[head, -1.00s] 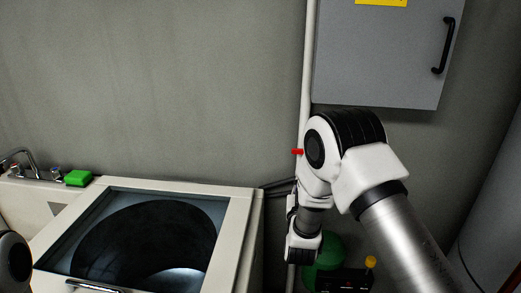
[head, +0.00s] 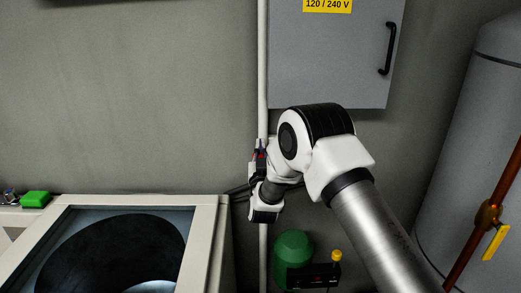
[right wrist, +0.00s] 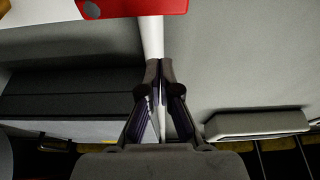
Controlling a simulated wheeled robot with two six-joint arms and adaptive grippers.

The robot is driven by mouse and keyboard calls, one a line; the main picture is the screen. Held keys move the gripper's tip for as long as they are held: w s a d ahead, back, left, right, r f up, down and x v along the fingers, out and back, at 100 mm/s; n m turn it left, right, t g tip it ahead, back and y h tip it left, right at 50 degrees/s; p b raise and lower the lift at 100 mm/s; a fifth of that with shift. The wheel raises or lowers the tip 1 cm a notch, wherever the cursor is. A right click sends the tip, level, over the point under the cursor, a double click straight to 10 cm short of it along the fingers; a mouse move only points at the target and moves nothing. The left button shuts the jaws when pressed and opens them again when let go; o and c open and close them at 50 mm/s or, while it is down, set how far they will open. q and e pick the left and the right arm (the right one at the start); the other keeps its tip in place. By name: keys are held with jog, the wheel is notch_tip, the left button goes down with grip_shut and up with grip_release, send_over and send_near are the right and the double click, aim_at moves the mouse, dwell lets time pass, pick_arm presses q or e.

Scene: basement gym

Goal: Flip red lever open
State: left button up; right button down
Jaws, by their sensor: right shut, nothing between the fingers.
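The red lever (right wrist: 130,8) is a flat red bar at the top of the right wrist view, crossing the white pipe (right wrist: 152,38). In the head view only a small bit of red (head: 261,154) shows by the pipe, mostly hidden by my gripper. My right gripper (head: 257,151) is at the pipe, close to the lever. In the right wrist view its fingertips (right wrist: 158,68) are together and empty, in front of the pipe and below the lever, with a visible gap in the picture. Whether they touch the pipe I cannot tell. My left gripper is not in view.
A grey electrical box (head: 340,60) hangs above my right arm. A white washer (head: 212,240) stands at lower left with a green block (head: 35,199) behind it. A green tank (head: 293,248) stands below my arm. A grey cylinder (head: 480,130) and a copper pipe (head: 470,235) are at right.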

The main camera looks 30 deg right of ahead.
aim_at(261, 155)
jog(key=f, duration=0.1)
jog(key=w+f+p, duration=0.1)
jog(key=f, duration=0.1)
jog(key=shift+w+d+f+p, duration=0.25)
jog(key=shift+d+p, duration=0.05)
jog(key=shift+d, duration=0.05)
